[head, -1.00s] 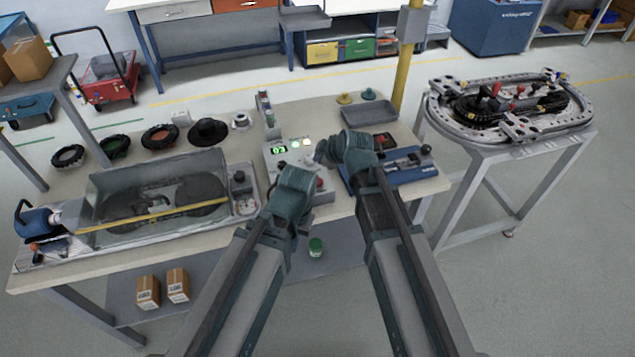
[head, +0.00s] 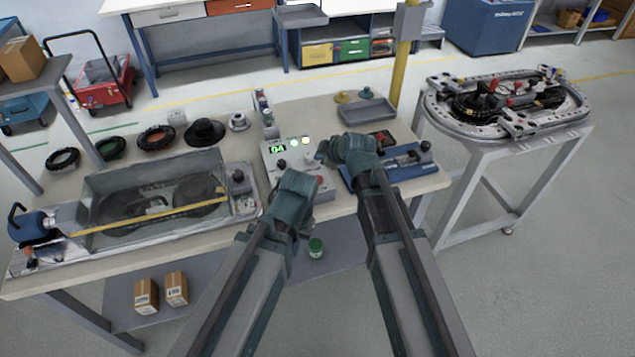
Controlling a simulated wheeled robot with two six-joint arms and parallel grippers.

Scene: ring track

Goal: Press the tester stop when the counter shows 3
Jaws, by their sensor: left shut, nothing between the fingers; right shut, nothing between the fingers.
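The tester (head: 272,159) is a pale box on the bench with a green counter display (head: 278,149), which appears to read 04. Two round lamps and a dark knob (head: 282,164) show on its face. A bit of red shows on its lower part by my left gripper, and the stop is largely hidden by my grippers. My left gripper (head: 312,193) is shut and empty over the tester's lower front. My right gripper (head: 321,155) is shut and empty at the tester's right side. I cannot tell whether either touches it.
A blue fixture (head: 400,176) stands right of the tester. A metal tank (head: 150,222) with a yellow bar is at left. Black rings and a grey tray (head: 368,112) lie behind. An oval track (head: 455,122) stands on a separate table at right.

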